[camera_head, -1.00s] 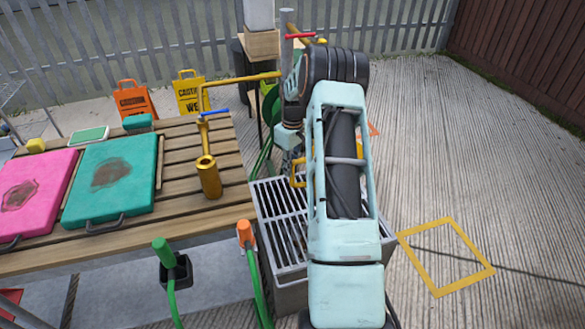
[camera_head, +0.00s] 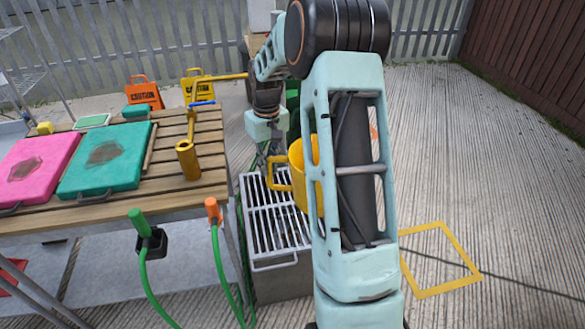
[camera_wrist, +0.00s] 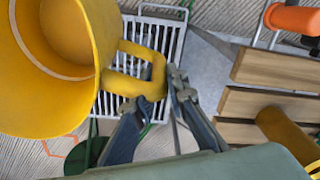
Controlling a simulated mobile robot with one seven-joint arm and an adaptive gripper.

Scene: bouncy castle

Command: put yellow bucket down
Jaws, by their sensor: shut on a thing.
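The yellow bucket (camera_head: 299,172) is partly hidden behind my arm in the head view. It appears raised over the grey grated drain stand (camera_head: 250,222). In the wrist view the bucket (camera_wrist: 45,85) fills the upper left, its open mouth tilted toward the camera. My gripper (camera_head: 268,165) is left of the bucket at its looped side handle. In the wrist view my gripper (camera_wrist: 154,90) has its two fingers on either side of the handle, shut on it. The bucket's far side is hidden.
A yellow square outline (camera_head: 440,292) lies on the concrete to the right, its inside empty except for a dark cable. A slatted wooden table (camera_head: 215,165) with pink (camera_head: 30,172) and teal boards (camera_head: 105,160) stands at left. Green hoses hang at the table's front.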

